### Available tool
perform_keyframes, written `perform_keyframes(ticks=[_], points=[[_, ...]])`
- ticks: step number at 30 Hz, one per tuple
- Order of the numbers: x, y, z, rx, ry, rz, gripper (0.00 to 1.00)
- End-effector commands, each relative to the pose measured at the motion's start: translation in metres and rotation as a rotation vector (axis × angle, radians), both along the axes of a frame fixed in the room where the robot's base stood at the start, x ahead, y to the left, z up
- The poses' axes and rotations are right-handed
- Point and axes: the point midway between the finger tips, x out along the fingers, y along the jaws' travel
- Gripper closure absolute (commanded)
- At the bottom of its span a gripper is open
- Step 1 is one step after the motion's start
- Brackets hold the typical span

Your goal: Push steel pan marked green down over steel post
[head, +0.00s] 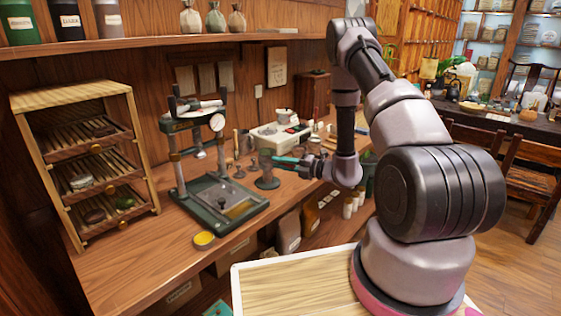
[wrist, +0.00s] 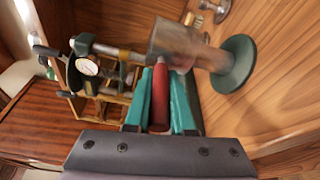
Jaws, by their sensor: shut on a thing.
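My gripper (head: 287,161) reaches in from the right above the bench; its teal fingers show in the wrist view (wrist: 160,76), closed on a red handle (wrist: 160,100). Just beyond the fingertips is a wide steel cylinder (wrist: 175,40), seemingly the pan, blurred. A narrower steel post (wrist: 212,60) runs from it to a round green base (wrist: 238,66). In the head view this stand (head: 267,172) is upright beside the fingertips. The cylinder appears in line with the post, but how far it sits over it I cannot tell. I see no green mark on it.
A green press with a dial gauge (head: 217,123) stands left of the stand. A wooden rack (head: 85,160) is farther left. Several small metal pieces (head: 240,168) and a white scale (head: 280,136) lie behind.

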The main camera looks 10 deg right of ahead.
Motion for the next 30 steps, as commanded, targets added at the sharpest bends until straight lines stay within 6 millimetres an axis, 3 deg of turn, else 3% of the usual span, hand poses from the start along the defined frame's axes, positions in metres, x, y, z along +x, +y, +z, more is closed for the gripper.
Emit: perform_keyframes(ticks=[30], points=[[0.0003,-0.0004,-0.0060,0.001,-0.001,-0.001,1.00]])
